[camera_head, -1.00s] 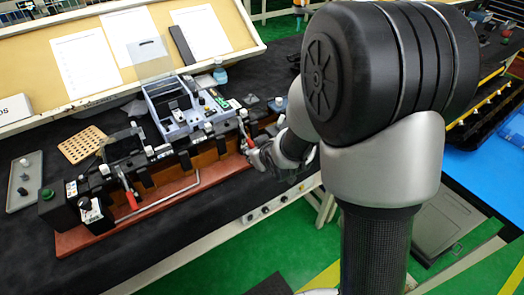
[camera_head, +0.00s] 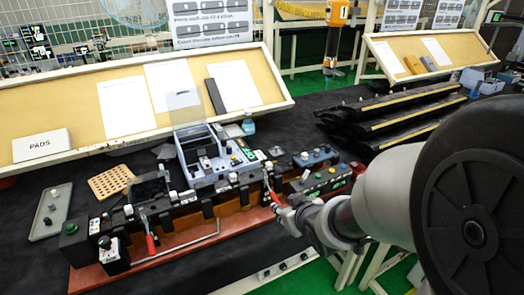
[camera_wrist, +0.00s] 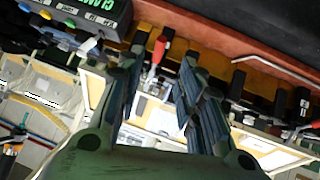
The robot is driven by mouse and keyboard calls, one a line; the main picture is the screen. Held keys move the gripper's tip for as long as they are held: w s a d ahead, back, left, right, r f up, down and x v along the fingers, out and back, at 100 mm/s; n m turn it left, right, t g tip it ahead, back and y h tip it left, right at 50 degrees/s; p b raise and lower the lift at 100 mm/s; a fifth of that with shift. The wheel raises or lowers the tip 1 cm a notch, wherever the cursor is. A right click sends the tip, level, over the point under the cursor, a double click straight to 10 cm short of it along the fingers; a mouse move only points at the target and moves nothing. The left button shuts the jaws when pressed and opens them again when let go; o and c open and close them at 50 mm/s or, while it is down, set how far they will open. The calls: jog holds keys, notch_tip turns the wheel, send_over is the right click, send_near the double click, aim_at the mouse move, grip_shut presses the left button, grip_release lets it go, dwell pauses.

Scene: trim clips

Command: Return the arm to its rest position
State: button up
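My arm reaches in from the right in the head view. My gripper (camera_wrist: 160,75) shows two dark fingers spread apart in the wrist view, with nothing between them but background. In the head view the gripper end is small and partly hidden by my wrist, near the front right of the fixture. The fixture is a long reddish-brown base (camera_head: 170,258) with black clamps along it. A red clamp handle (camera_wrist: 161,46) shows beyond the fingers in the wrist view; contact with them cannot be told. Another red handle (camera_head: 151,246) is at the fixture's left.
A blue-grey box (camera_head: 206,153) stands behind the fixture. A grey tray (camera_head: 50,212) and a perforated tan block (camera_head: 110,182) lie at left. A slanted board (camera_head: 70,106) with papers runs along the back. Black strips (camera_head: 400,112) lie at the right.

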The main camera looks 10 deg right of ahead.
jog(key=s+r+m+g, duration=0.2)
jog(key=s+r, duration=0.2)
jog(key=s, duration=0.8)
jog(key=s+r+m+g, duration=0.1)
jog(key=s+r+g, duration=0.2)
jog(key=s, duration=1)
notch_tip(320, 180, up, 2)
jog(key=shift+a+m+h, duration=0.25)
jog(key=shift+m+h, duration=0.15)
